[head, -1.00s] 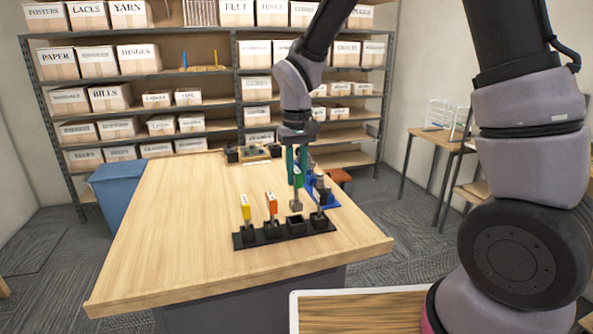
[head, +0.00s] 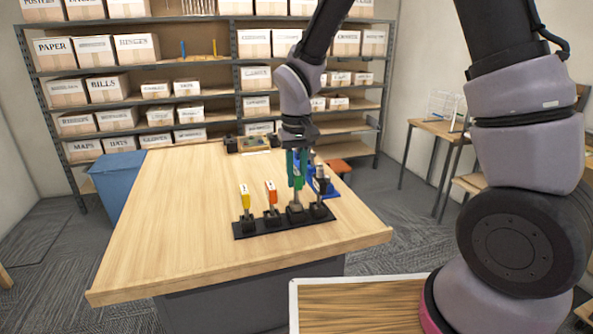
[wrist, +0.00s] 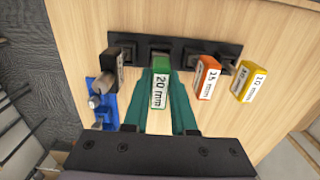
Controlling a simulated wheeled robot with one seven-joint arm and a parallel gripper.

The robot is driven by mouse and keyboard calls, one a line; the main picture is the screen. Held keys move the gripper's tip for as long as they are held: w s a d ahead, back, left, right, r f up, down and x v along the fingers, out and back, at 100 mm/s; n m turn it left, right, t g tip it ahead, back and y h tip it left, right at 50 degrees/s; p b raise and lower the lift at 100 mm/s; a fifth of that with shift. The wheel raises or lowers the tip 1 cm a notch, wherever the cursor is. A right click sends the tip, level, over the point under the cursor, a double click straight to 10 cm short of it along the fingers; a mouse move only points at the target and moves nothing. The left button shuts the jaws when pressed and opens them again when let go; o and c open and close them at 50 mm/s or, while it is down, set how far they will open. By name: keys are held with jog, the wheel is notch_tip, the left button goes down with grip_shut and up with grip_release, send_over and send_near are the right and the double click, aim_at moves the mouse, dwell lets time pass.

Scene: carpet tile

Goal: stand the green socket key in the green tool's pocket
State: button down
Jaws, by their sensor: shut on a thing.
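The green socket key (wrist: 160,85), labelled 20 mm, is upright between the teal fingers of my gripper (wrist: 158,108). In the head view my gripper (head: 297,172) is shut on its upper part. The key's grey socket end is down at the green tool's pocket (head: 295,209) in the black rack (head: 258,233); it looks to be at or inside the mouth, and how deep I cannot tell. An orange key (head: 271,192) and a yellow key (head: 245,199) stand in the pockets to the left. A black-handled key (head: 320,188) stands in the pocket to the right.
A blue tray (head: 333,193) with something on it lies behind the rack's right end. A dark-ended holder (head: 250,146) sits at the table's far edge. The wooden table (head: 170,220) is clear left of the rack. A blue bin (head: 118,180) stands beyond its left side.

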jog(key=shift+f, duration=1.15)
jog(key=c, duration=0.6)
grip_release()
jog(key=shift+c, duration=0.2)
